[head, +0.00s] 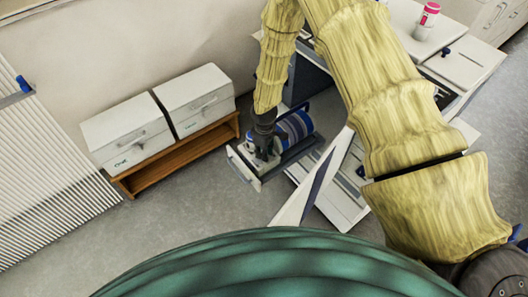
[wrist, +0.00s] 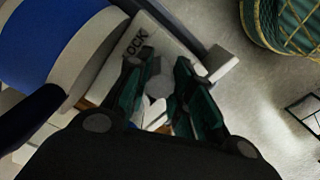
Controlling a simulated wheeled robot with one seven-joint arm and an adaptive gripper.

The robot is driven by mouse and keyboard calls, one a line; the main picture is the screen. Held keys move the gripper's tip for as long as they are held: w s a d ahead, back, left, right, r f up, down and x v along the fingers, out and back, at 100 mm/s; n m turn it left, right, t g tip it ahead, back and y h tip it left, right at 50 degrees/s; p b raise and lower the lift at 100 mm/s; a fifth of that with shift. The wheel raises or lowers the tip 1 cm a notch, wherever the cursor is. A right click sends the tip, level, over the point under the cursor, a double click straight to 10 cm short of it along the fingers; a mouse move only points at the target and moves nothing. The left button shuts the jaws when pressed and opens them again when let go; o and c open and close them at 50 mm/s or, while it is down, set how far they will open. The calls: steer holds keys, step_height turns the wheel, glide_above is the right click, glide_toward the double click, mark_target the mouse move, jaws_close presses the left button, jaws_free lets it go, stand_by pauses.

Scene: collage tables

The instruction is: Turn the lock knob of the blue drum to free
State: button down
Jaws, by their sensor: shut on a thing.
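The blue drum (head: 295,125) lies on its side in a grey tray-like frame (head: 245,172), with white bands around it. In the wrist view, the drum (wrist: 45,35) fills the upper left. In the head view, my gripper (head: 262,148) is at the drum's left side, where the knob is hard to make out.
Two white lidded boxes (head: 128,133) (head: 196,97) stand on a low wooden bench (head: 180,154) to the left. A white slatted panel (head: 50,185) is at the far left. White worktops and a pink container (head: 428,18) are at the upper right. Grey floor (head: 190,205) is open in front of the bench.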

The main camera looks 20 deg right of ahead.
steer(key=c, duration=1.5)
jaws_free()
steer(key=shift+r, duration=6)
